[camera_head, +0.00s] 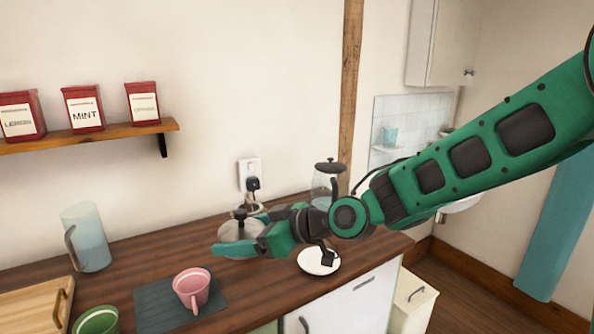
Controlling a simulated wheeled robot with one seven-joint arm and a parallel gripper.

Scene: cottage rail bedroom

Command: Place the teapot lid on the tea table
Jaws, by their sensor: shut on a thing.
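My gripper (240,246) reaches in from the right, low over the dark wood counter (150,250), with its teal finger pointing left. It is shut on a grey, domed thing with a black knob, which looks like the teapot lid (239,228). The finger covers its lower part, so I cannot tell how far it sits above the wood. No separate tea table can be made out; the counter is the only table-like surface in view.
A glass vessel with a black lid (327,172) stands behind my arm. A white saucer (312,264) lies below my wrist. A pink mug (191,288) on a dark mat (150,308), a glass pitcher (88,240), a green cup (97,321) and a wooden board (22,305) stand left.

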